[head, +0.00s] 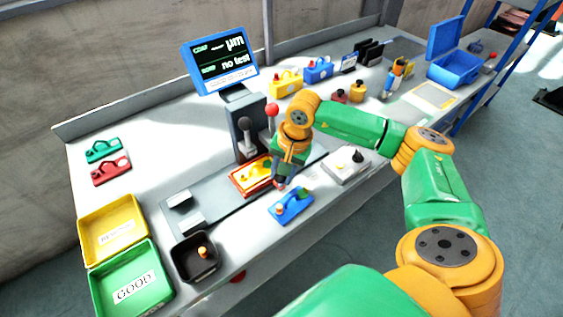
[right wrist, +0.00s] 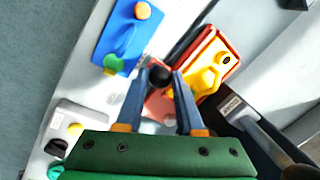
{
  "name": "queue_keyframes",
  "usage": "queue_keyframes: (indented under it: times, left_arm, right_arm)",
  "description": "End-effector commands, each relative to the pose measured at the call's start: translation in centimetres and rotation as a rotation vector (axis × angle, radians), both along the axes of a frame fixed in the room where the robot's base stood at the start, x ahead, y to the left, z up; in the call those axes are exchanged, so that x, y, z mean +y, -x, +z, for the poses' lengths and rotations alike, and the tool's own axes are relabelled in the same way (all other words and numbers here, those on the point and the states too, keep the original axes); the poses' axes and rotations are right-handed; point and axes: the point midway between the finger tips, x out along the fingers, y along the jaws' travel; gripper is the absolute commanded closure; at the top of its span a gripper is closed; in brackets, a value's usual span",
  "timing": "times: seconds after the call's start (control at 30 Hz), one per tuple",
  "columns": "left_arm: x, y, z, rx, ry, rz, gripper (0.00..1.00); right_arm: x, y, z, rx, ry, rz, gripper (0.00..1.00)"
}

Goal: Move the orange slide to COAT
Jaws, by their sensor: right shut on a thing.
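The orange slide (head: 238,181) is an orange-red tray on the grey rail (head: 216,206), with a yellow part (head: 257,172) on it. In the right wrist view the slide (right wrist: 233,50) and yellow part (right wrist: 200,82) lie just beyond my fingers. My right gripper (head: 280,183) is low at the slide's front right side. In the right wrist view its fingers (right wrist: 160,74) are closed around a black round knob (right wrist: 160,77) next to the slide. The knob's join to the slide is not clear. No COAT mark is readable on the rail. My left gripper is not in view.
A blue part (head: 291,206) lies close in front of the gripper, and a grey box with knobs (head: 345,166) stands to its right. A lever with a red ball (head: 271,110) and a screen (head: 222,62) stand behind. Yellow and green trays (head: 112,222) are at left.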

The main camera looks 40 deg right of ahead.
Motion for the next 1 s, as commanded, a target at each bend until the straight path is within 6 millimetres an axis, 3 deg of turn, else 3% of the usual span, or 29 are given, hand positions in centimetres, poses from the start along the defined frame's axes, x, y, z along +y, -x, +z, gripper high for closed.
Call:
queue_keyframes:
  times: [0.03, 0.13, 0.43, 0.73, 1.0]
  left_arm:
    - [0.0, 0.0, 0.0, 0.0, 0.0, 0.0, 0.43]
    - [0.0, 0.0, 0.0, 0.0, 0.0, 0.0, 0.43]
    - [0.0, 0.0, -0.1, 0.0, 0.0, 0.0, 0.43]
    - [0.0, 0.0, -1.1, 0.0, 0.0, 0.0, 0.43]
    - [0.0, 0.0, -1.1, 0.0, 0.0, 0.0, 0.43]
  right_arm:
    - [0.0, 0.0, 0.0, 0.0, 0.0, 0.0, 0.58]
    - [0.0, 0.0, 0.0, 0.0, 0.0, 0.0, 0.34]
    - [0.0, 0.0, 0.2, -0.001, 0.0, 0.0, 0.34]
    - [-0.7, 0.8, 5.8, -0.005, 0.0, -0.001, 0.34]
    - [-0.8, 1.1, 7.0, 0.0, 0.0, 0.001, 0.34]
